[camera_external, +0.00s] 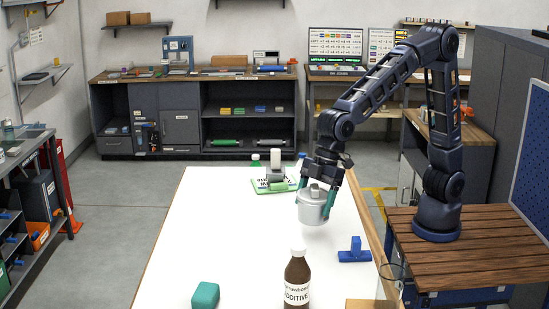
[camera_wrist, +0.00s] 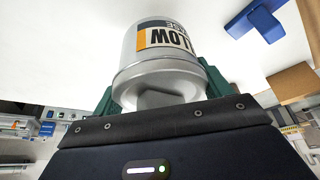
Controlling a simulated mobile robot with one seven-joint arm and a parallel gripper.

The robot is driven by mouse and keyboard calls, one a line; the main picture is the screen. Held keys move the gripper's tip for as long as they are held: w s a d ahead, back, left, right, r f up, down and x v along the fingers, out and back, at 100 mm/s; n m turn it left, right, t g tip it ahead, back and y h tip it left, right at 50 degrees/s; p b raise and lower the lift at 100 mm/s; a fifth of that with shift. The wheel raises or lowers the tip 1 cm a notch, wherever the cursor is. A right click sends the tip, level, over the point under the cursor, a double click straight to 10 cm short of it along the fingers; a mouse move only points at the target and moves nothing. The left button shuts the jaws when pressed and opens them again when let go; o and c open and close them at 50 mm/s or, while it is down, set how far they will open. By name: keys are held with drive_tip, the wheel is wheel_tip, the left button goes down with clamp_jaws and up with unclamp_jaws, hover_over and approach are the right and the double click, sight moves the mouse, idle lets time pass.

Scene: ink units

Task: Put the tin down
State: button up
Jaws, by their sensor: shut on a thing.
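The tin (camera_external: 313,207) is silver-grey with a lid and a raised grip on top. My gripper (camera_external: 318,196) is shut on it from above, with green fingers on either side. In the wrist view the tin (camera_wrist: 165,45) fills the top middle, and its label reads "LOW" upside down. The tin appears to be over the white table (camera_external: 225,235); I cannot tell whether its base touches the surface.
A brown additive bottle (camera_external: 297,280), a teal block (camera_external: 205,296) and a blue T-shaped piece (camera_external: 354,251) are on the table's near part. A green-and-white sign and grey items (camera_external: 277,181) are at its far end. The table's left middle is clear.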

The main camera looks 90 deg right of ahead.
sight(314, 216)
drive_tip(key=shift+f, duration=2.4)
drive_tip(key=shift+f, duration=0.1)
drive_tip(key=o, duration=1.3)
drive_tip(key=v, duration=1.2)
